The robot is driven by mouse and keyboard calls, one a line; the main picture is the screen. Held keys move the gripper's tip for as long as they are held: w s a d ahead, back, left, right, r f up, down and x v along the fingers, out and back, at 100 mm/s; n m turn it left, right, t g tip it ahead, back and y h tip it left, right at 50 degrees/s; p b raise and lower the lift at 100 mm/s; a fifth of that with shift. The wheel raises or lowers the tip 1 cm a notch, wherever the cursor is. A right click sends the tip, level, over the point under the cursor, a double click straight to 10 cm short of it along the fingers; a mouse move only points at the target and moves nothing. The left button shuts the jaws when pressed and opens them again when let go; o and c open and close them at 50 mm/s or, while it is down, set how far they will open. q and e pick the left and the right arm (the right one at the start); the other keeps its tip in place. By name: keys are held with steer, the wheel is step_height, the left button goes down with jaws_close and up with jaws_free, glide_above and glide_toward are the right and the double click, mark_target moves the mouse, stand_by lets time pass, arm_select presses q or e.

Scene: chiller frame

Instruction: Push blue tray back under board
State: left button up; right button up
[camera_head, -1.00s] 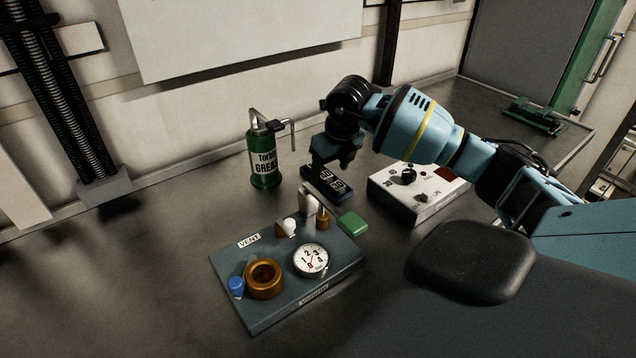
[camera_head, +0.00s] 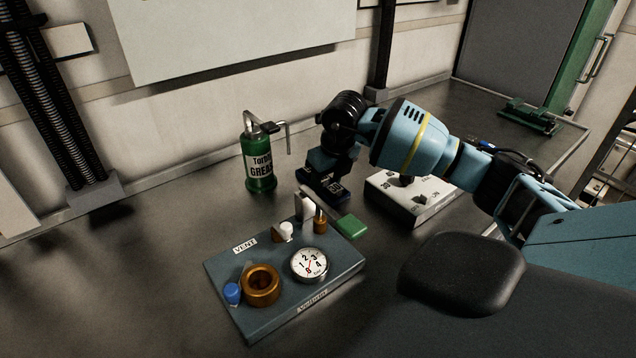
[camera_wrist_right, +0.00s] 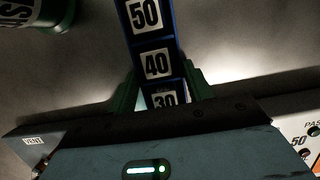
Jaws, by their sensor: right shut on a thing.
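The blue tray (camera_head: 308,181) is a small narrow holder on the bench, partly hidden under my right gripper in the head view. In the right wrist view the tray (camera_wrist_right: 154,43) shows number labels 50, 40 and 30 in a row. My right gripper (camera_head: 328,172) is down at the tray. In the wrist view the green fingers of this gripper (camera_wrist_right: 162,90) are shut on the tray's sides near the 40 and 30 labels. A large white board (camera_head: 240,38) is on the back wall, above the bench. My left gripper is not in view.
A green grease can (camera_head: 259,170) stands left of the tray. A white control box (camera_head: 410,200) with a knob stands close on the right. A grey VENT panel (camera_head: 225,275) with gauge and fittings lies in front. Bare bench lies between tray and wall.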

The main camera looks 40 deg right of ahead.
steer(key=shift+w+d, duration=0.2)
steer(key=shift+w, duration=0.1)
steer(key=shift+w+d, duration=0.3)
steer(key=shift+w, duration=0.15)
steer(key=shift+w+d+b, duration=0.55)
steer(key=shift+w+d, duration=0.1)
steer(key=shift+w, duration=0.2)
steer(key=shift+w+d, duration=0.35)
steer(key=shift+w, duration=0.05)
steer(key=shift+w+d, duration=0.2)
steer(key=shift+w, duration=0.1)
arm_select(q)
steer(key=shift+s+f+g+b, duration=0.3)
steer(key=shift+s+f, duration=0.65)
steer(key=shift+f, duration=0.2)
arm_select(e)
steer(key=shift+w+d, duration=0.2)
steer(key=shift+w, duration=0.05)
steer(key=shift+w, duration=0.1)
